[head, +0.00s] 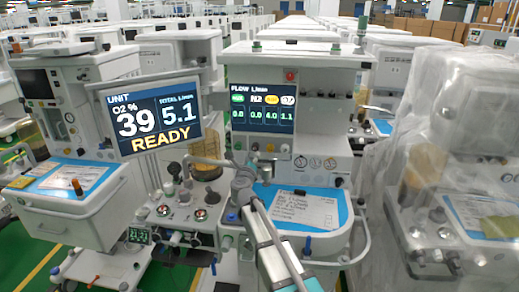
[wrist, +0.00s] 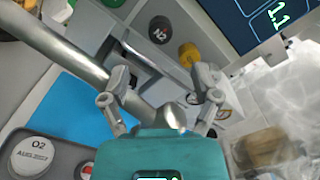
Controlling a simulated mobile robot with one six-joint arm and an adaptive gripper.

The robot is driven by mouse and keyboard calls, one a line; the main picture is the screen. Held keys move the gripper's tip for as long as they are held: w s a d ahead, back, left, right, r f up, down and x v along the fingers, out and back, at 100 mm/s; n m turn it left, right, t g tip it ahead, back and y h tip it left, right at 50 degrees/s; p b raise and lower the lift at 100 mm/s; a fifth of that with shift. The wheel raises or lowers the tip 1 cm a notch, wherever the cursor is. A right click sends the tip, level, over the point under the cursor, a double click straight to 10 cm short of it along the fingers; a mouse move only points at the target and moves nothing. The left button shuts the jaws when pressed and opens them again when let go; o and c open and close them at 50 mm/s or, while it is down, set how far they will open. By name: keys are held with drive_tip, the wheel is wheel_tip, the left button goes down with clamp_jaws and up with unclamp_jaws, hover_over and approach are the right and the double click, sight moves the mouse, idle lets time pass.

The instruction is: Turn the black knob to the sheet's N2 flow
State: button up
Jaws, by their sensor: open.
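In the wrist view the black knob (wrist: 160,29), marked N2, sits on the panel at upper middle, beside a yellow knob (wrist: 188,54). My gripper (wrist: 164,82) is open and empty, its two fingers apart below the knobs and not touching the black one. My gripper's fingers are not clear in the head view.
A metal tube (wrist: 62,52) runs diagonally across the wrist view, left of my gripper. A round O2 label (wrist: 36,156) is at lower left. The unit screen (head: 155,114) reads 39, 5.1, READY. A plastic-wrapped cart (head: 440,165) stands close on the right.

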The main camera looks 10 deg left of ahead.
sight(255, 148)
drive_tip(key=w, duration=0.9)
drive_tip(key=shift+w+d, duration=0.15)
